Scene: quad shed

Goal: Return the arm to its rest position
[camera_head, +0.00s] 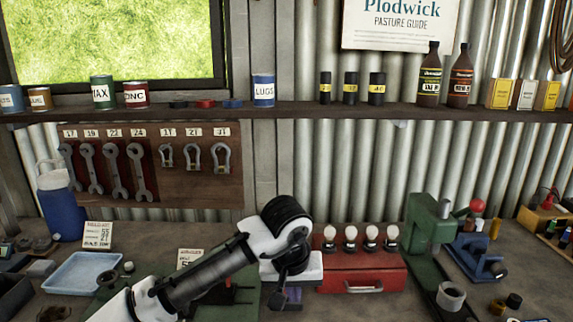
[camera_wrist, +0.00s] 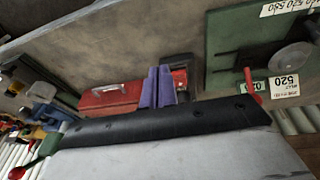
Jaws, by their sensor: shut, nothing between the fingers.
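My arm reaches in from the bottom left in the head view, over the bench. The view is tilted, with the red box (camera_wrist: 110,95) beyond the fingers on the left.
The red box (camera_head: 362,281) has several white knobs above it. A green press (camera_head: 428,228) and blue vise (camera_head: 474,258) stand right. A blue tray (camera_head: 84,273) and blue jug (camera_head: 60,210) stand left. A shelf (camera_head: 300,111) with cans and bottles crosses the corrugated wall.

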